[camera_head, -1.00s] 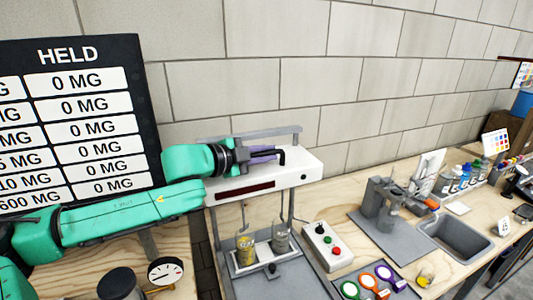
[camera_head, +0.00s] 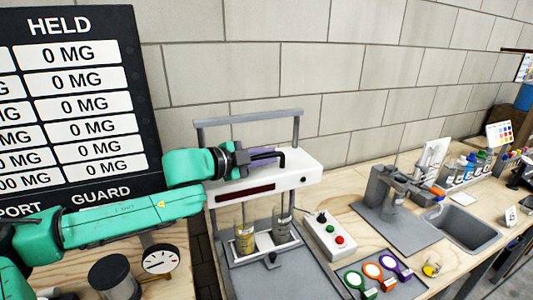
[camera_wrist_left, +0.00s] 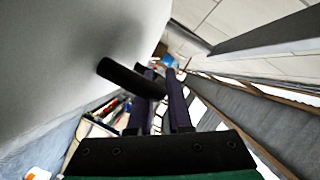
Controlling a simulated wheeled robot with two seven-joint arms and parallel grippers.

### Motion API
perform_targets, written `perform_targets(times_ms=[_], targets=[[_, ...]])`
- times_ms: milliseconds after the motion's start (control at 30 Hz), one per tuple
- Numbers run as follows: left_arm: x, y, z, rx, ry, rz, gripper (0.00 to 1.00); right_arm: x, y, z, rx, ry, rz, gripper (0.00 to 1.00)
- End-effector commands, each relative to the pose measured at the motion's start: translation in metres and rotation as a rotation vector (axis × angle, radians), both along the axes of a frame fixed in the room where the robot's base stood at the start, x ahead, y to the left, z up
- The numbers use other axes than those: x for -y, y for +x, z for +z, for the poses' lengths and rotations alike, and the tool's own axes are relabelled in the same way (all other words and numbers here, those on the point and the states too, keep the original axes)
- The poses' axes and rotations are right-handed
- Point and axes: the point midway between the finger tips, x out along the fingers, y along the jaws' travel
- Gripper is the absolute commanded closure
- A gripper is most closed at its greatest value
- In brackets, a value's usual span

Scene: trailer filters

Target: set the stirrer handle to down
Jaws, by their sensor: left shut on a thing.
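The stirrer is a white head unit (camera_head: 300,176) with a dark display strip, carried on a grey post frame (camera_head: 250,119). My left gripper (camera_head: 266,154), with purple fingers, reaches in from the left and is shut on this handle. In the left wrist view the handle shows as a black rod (camera_wrist_left: 125,76) running from the white housing to the fingers (camera_wrist_left: 161,78). Below the head stand a yellowish jar (camera_head: 245,240) and a grey jar (camera_head: 281,230); the stirring rods reach down into them. My right gripper is out of view.
A control box (camera_head: 330,238) with coloured buttons stands right of the stirrer. Further right are a grey device (camera_head: 390,195), a sink (camera_head: 462,230) and bottles. Coloured round-ended tools (camera_head: 373,270) lie in front. A dial gauge (camera_head: 159,259) stands at left.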

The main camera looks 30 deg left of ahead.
Motion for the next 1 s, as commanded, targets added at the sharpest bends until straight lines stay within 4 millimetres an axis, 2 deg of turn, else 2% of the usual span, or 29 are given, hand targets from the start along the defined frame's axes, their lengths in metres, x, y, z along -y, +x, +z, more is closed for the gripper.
perform_targets(times_ms=[33, 167, 567, 600, 667, 1000], targets=[[0.0, 0.0, -0.03, -0.005, 0.0, 0.0, 1.0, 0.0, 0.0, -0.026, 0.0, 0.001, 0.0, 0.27], [0.0, 0.0, -0.052, -0.005, 0.0, 0.001, 1.0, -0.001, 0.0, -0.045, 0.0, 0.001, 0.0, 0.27], [0.0, 0.0, -0.059, -0.013, -0.002, 0.001, 1.0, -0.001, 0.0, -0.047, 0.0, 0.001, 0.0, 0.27], [0.0, 0.0, -0.059, -0.015, -0.003, 0.001, 0.75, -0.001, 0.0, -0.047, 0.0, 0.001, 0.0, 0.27], [0.0, 0.0, -0.059, -0.013, -0.002, 0.001, 0.53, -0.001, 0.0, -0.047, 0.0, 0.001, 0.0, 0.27], [-0.001, -0.001, -0.057, -0.004, 0.001, 0.001, 0.53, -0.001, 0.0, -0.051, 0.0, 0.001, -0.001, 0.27]])
